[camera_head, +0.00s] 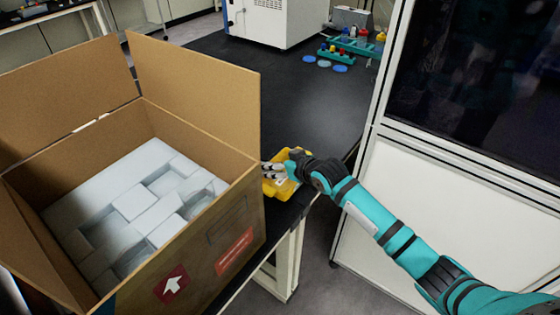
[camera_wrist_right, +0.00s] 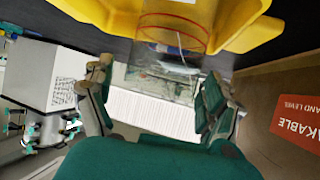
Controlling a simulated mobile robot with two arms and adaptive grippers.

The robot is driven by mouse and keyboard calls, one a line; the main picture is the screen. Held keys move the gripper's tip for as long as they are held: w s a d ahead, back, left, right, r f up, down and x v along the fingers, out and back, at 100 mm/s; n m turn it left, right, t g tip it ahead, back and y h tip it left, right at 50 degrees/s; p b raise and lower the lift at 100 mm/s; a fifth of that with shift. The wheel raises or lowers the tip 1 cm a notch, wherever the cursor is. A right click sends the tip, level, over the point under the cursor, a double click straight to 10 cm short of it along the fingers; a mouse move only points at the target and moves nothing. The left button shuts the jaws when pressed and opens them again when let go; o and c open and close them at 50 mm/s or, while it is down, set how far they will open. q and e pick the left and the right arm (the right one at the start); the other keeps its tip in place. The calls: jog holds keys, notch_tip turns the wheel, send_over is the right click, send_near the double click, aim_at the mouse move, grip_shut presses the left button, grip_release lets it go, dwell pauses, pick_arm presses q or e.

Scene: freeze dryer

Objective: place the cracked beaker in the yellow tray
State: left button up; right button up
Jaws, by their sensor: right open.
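The yellow tray (camera_head: 291,190) sits on the dark bench, just right of the big cardboard box. It also fills the top of the right wrist view (camera_wrist_right: 245,28). The clear glass beaker (camera_wrist_right: 172,62) shows in the right wrist view, its upper part in the picture overlapping the yellow tray. Whether it rests on the tray floor and where its crack is, I cannot tell. My right gripper (camera_head: 268,170) is at the tray; in the right wrist view its fingers (camera_wrist_right: 155,98) are spread wide on both sides of the beaker. My left gripper is not in view.
The open cardboard box (camera_head: 228,232) with white foam blocks (camera_head: 130,195) stands close left of the tray. A white machine (camera_head: 272,22) and a teal rack (camera_head: 350,48) are at the back. A white-framed cabinet (camera_head: 440,190) stands right. The bench middle is clear.

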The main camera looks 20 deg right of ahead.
jog(key=shift+s+d+r, duration=0.1)
jog(key=shift+s+r, duration=0.1)
jog(key=shift+r, duration=0.05)
jog(key=v, duration=1.1)
jog(key=shift+s, duration=0.25)
jog(key=shift+r, duration=0.15)
